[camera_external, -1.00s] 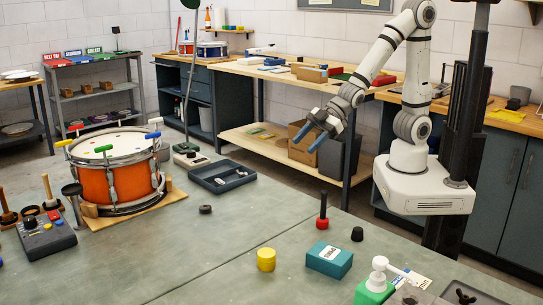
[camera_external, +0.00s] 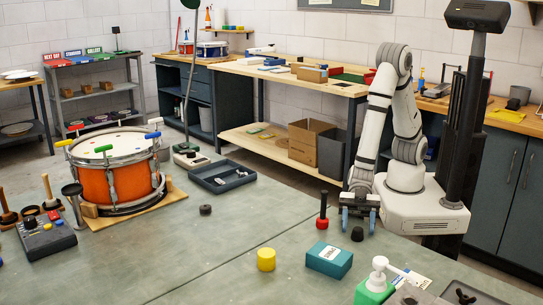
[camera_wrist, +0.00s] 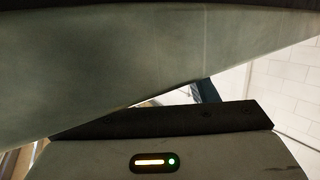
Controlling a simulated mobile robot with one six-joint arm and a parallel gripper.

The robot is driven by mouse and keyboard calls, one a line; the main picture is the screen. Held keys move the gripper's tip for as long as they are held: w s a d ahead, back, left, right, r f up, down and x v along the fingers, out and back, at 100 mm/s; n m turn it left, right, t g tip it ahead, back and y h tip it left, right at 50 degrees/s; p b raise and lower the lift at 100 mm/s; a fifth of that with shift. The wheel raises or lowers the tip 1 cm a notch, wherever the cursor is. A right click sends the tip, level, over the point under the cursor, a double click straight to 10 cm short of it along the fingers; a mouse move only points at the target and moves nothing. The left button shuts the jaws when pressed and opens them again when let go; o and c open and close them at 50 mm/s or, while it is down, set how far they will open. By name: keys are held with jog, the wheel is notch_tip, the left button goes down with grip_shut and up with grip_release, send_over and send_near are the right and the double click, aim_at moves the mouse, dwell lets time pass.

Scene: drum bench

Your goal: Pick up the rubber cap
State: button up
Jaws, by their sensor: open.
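A small black cap (camera_external: 357,234), which looks like the rubber cap, stands on the green-grey bench near its right side in the external view. My gripper (camera_external: 359,219) is open, with its blue fingers pointing down. In that view the fingers are spread just above and behind the cap, one to each side of it. I cannot tell the exact gap in depth. The wrist view shows mostly the bench surface (camera_wrist: 110,70) and parts of my own arm; no cap can be made out there.
Close to the cap are a red-based black-handled tool (camera_external: 322,215), a teal box (camera_external: 329,260) and a white-and-green pump bottle (camera_external: 377,280). A yellow cylinder (camera_external: 266,259) and a dark ring-like piece (camera_external: 205,210) stand further left. The bench between them is clear.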

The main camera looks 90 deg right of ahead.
aim_at(358, 233)
jog(key=shift+x, duration=1.5)
jog(key=shift+c, duration=0.3)
jog(key=c, duration=0.9)
jog(key=shift+c, duration=0.3)
